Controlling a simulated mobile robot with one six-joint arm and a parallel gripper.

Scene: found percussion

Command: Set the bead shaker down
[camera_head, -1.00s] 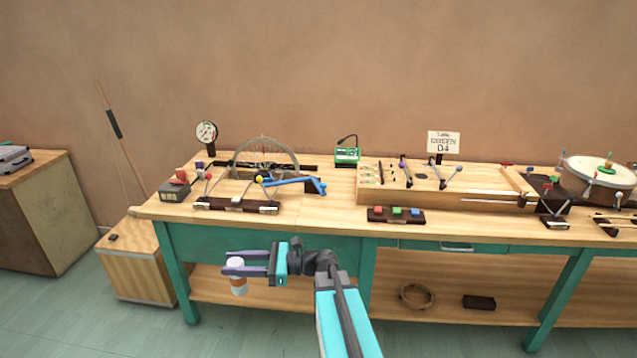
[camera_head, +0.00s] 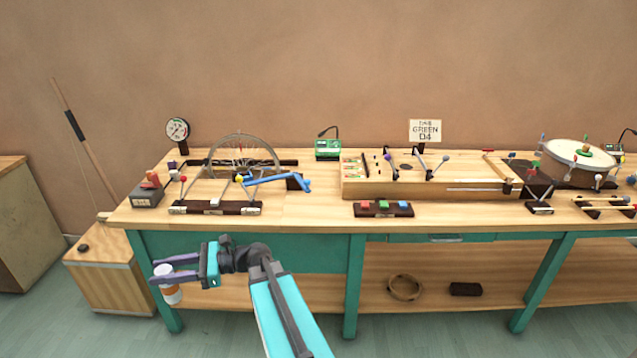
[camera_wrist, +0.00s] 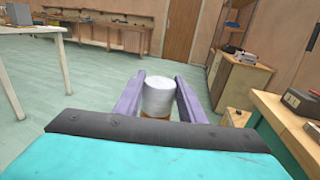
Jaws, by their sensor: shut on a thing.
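The bead shaker (camera_head: 172,292) is a small orange bottle with a white cap. My gripper (camera_head: 163,272) is shut on it near its top and holds it in the air, in front of the workbench's left end in the head view. In the wrist view the white cap (camera_wrist: 158,96) stands between the two purple fingers, with a bit of orange below it. The lower part of the bottle is hidden there.
The workbench top (camera_head: 310,215) has a clear front strip. On it are a wheel (camera_head: 240,155), a block with coloured buttons (camera_head: 384,208) and a drum (camera_head: 578,165). A low wooden cabinet (camera_head: 110,275) stands left of the bench. A ring (camera_head: 405,287) lies on the lower shelf.

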